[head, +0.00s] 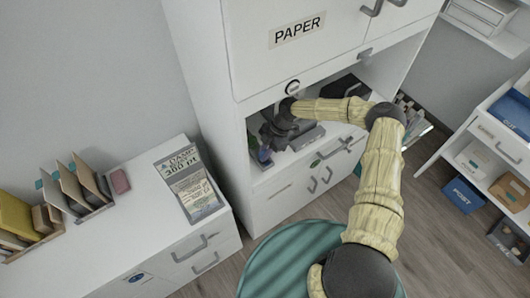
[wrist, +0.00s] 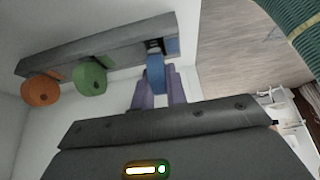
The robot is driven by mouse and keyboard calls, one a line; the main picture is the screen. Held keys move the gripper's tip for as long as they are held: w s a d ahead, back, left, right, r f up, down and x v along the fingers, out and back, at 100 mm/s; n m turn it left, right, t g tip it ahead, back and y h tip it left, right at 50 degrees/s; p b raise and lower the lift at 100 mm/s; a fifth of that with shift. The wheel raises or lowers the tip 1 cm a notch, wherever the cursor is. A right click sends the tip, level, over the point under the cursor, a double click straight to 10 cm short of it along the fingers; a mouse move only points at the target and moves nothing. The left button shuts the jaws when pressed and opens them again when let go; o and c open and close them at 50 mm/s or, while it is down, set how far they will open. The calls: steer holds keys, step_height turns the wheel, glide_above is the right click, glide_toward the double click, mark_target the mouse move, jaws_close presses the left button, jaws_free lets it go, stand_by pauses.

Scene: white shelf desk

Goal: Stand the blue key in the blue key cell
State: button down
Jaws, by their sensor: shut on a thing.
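The blue key cell (wrist: 172,47) is the blue-marked part at the right end of a long grey rack (wrist: 100,49). The blue key is at the rack's front side by this end, beside a dark slot; I cannot tell whether its shaft is inside the cell. In the head view my gripper (head: 264,154) is in the open shelf niche, with the key too small to make out.
A green key (wrist: 90,79) and an orange key (wrist: 41,90) stand at the same rack, left of the blue one. The niche's side wall and upper cabinet (head: 300,40) border my arm.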

steer(key=shift+f+b, duration=0.75)
steer(key=c, duration=1.3)
jaws_free()
steer(key=shift+r, duration=0.1)
steer(key=shift+c, duration=0.2)
steer(key=b+v, duration=0.2)
steer(key=v, duration=0.5)
steer(key=shift+r+b, duration=0.2)
steer(key=shift+b, duration=0.2)
steer(key=shift+w, duration=0.1)
